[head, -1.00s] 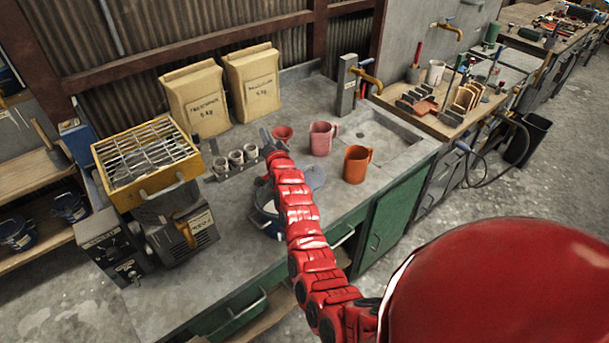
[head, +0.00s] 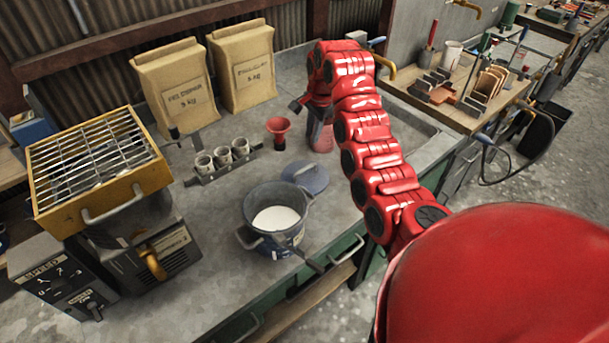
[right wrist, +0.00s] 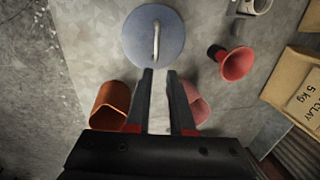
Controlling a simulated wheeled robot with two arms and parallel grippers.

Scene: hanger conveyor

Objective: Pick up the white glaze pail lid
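The blue-grey round lid (head: 305,175) lies on the counter just behind the glaze pail (head: 262,205), which is open and holds white glaze. In the right wrist view the lid (right wrist: 138,42) lies flat with its pale bar handle up, just beyond my fingertips. My right gripper (right wrist: 160,73) is open, with nothing between its two fingers. In the head view my right gripper (head: 298,104) is above the counter, behind the lid and apart from it. My left gripper is not in view.
A red funnel (head: 279,126) and a pink pitcher (head: 322,138) stand near my right gripper. An orange mug (right wrist: 112,98) shows in the right wrist view. A rack of small cups (head: 224,157) is left of the lid. Two paper sacks (head: 242,72) stand behind.

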